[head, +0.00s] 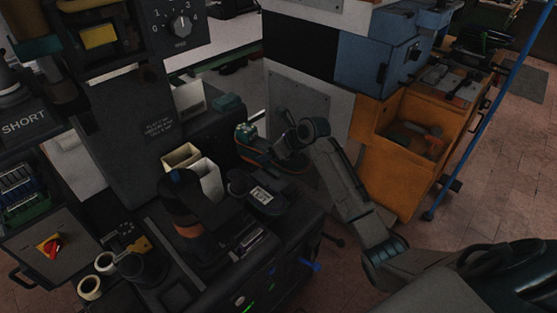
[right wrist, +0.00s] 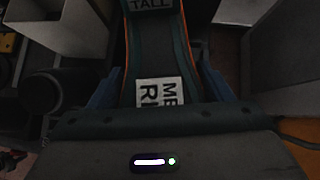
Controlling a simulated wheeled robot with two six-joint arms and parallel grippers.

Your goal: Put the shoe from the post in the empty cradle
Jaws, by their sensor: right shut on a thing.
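My right gripper (head: 283,147) is shut on a dark shoe (head: 262,155) with an orange line along its edge, held above the floor gap beside the machine. In the right wrist view the shoe (right wrist: 152,50) lies between my two blue-grey fingers (right wrist: 160,88), with a "TALL" label and a white label partly cut off. A dark shoe-shaped piece with a white label (head: 264,196) rests on the machine's bench; I cannot tell whether it is a cradle or another shoe. A dark upright with an orange band (head: 187,226) stands left of it. My left gripper is not in view.
Two cream open boxes (head: 207,178) stand behind the dark upright. The machine's column with a dial (head: 181,26) rises at the left. An orange cabinet (head: 388,150) and a blue slanted pole (head: 480,125) are at the right. White rolls (head: 89,288) sit at the front left.

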